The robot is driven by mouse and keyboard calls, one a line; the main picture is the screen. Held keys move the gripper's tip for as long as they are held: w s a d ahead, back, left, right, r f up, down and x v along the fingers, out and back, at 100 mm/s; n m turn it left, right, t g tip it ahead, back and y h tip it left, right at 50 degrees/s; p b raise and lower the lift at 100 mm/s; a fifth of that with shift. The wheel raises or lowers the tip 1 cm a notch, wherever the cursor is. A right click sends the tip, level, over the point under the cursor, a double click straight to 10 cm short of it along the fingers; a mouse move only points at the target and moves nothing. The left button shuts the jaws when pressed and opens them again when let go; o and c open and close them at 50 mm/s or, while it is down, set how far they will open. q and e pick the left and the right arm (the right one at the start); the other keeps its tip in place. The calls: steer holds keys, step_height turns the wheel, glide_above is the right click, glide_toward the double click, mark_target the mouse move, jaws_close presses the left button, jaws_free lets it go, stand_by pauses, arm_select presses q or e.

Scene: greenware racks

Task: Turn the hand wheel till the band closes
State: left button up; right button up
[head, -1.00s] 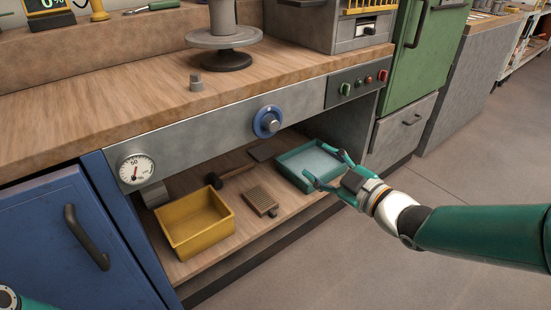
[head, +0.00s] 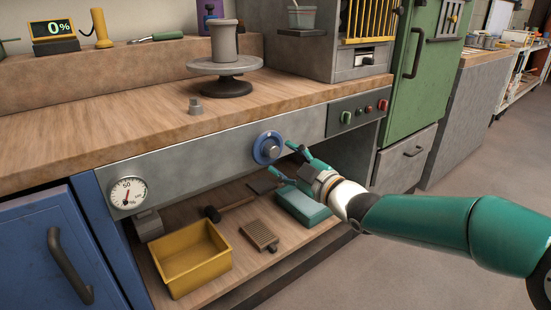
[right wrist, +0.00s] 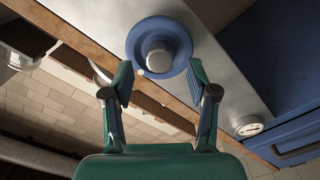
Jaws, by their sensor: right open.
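The blue hand wheel (head: 267,148) with a grey hub sits on the grey front panel under the worktop. It also shows in the right wrist view (right wrist: 160,46), just beyond the fingertips. I cannot make out a band on the wheel. My left gripper is out of view.
A round white gauge (head: 127,192) is on the panel's left. A control panel (head: 358,112) with buttons is to the right. The shelf below holds a yellow bin (head: 190,262) and a teal tray (head: 303,207). A grey turntable (head: 224,66) stands on the worktop.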

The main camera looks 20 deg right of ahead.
mark_target(275, 154)
steer(key=shift+x, duration=1.8)
steer(key=c, duration=1)
steer(key=shift+a, duration=0.3)
jaws_close()
steer(key=shift+d, duration=0.15)
